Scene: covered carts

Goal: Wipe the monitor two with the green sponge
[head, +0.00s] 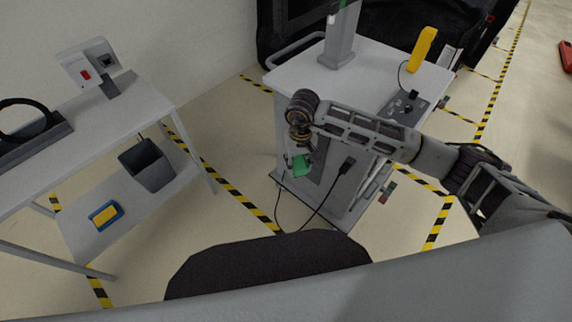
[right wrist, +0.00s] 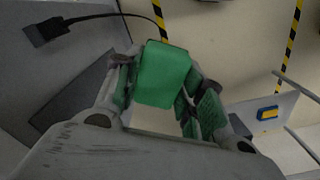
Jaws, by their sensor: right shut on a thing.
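My right gripper (head: 300,148) is shut on the green sponge (head: 302,165) and hangs in front of the near side of the white cart, below its top. In the right wrist view the green sponge (right wrist: 163,75) sits between the fingers of my right gripper (right wrist: 165,95). A dark monitor (head: 308,10) on a grey stand (head: 341,40) rises from the cart top and is cut off by the upper edge of the head view. I cannot tell from any label whether it is monitor two. The sponge is apart from it. My left gripper is not in view.
The white cart (head: 300,82) carries a yellow object (head: 422,48) and a grey control box (head: 405,105). Black cables hang at its side. A table at left holds a small white device (head: 88,62); its lower shelf holds a grey bin (head: 147,165) and a blue-yellow item (head: 105,215). Floor lies between.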

